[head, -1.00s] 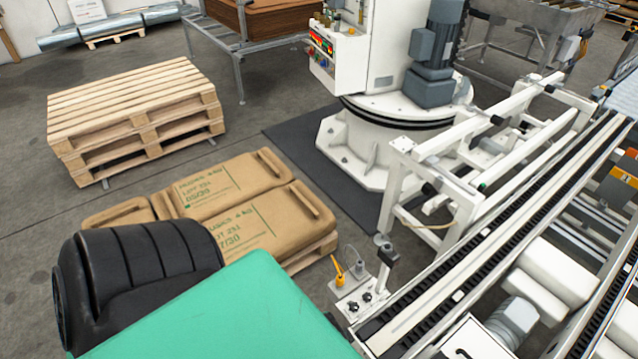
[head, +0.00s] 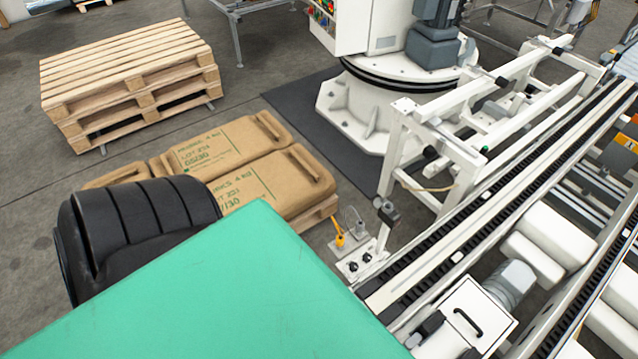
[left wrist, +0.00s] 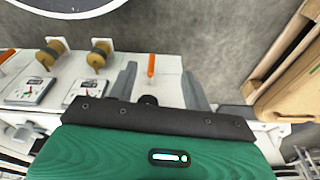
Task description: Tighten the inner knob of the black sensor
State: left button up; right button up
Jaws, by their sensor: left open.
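In the head view a black sensor (head: 388,211) sits on a post beside the conveyor. A black knob (left wrist: 148,100) shows between the fingers at the gripper's dark edge, partly hidden. An orange rod (left wrist: 151,65) stands beyond it. I cannot tell which knob this is. Neither gripper shows in the head view.
The white conveyor frame (head: 440,265) runs along the right. Brown sacks (head: 270,180) lie on a pallet behind, with stacked empty pallets (head: 130,85) at the left. In the left wrist view, two gauges (left wrist: 85,92) and yellow-brown round parts (left wrist: 98,54) stand left of the fingers.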

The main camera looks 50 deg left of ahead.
pick_arm(q)
jog(key=shift+s+a+f, duration=0.1)
jog(key=shift+s+f, duration=0.2)
jog(key=shift+f, duration=0.35)
jog(key=shift+s+d+f, duration=0.1)
jog(key=shift+s+f, duration=0.25)
jog(key=shift+f, duration=0.3)
jog(key=shift+s+a+f, duration=0.1)
jog(key=shift+s+f, duration=0.2)
jog(key=shift+f, duration=0.35)
